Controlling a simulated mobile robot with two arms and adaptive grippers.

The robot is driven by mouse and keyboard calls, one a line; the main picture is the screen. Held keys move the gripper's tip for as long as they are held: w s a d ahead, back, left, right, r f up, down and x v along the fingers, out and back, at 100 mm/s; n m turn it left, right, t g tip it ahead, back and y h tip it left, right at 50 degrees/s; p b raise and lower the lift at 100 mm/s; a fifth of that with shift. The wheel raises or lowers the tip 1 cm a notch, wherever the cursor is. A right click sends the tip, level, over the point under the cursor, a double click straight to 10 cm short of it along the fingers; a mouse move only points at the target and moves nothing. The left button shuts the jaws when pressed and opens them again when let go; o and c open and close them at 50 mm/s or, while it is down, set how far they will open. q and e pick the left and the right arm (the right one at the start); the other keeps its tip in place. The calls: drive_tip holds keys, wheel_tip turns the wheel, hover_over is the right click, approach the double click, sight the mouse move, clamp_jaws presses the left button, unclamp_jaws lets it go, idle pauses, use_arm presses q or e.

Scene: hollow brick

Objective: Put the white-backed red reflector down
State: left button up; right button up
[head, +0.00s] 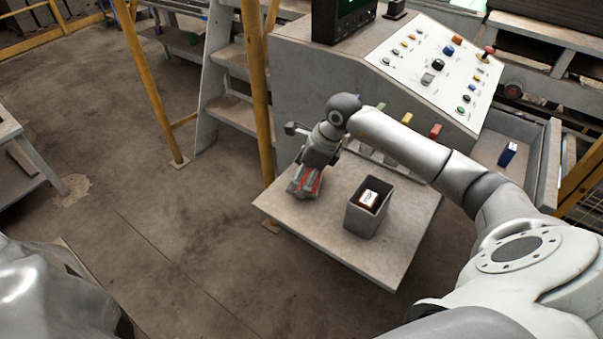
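My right gripper (304,190) is low over the left part of the grey table, pointing down, with its fingertips close to the tabletop. Red surfaces of the reflector (316,184) show between and beside its fingers, so it appears shut on the reflector. The white back cannot be made out, and the fingers hide much of the piece. I cannot tell whether the reflector touches the table (335,240). My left gripper is not in view.
A grey open bin (364,221) holding a white-and-brown item (369,198) stands right of the gripper. Behind is a control console (430,70) with buttons. A blue block (507,153) lies in a side tray. A yellow post (256,90) rises at the table's back left. The table's front is clear.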

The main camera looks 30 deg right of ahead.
sight(319, 182)
drive_tip(key=o, duration=1)
drive_tip(key=shift+f, duration=0.1)
drive_tip(key=shift+r+p, duration=0.3)
drive_tip(key=shift+p, duration=0.05)
drive_tip(key=b+v, duration=0.4)
drive_tip(key=v, duration=0.8)
drive_tip(key=shift+f, duration=0.1)
drive_tip(key=shift+f, duration=0.1)
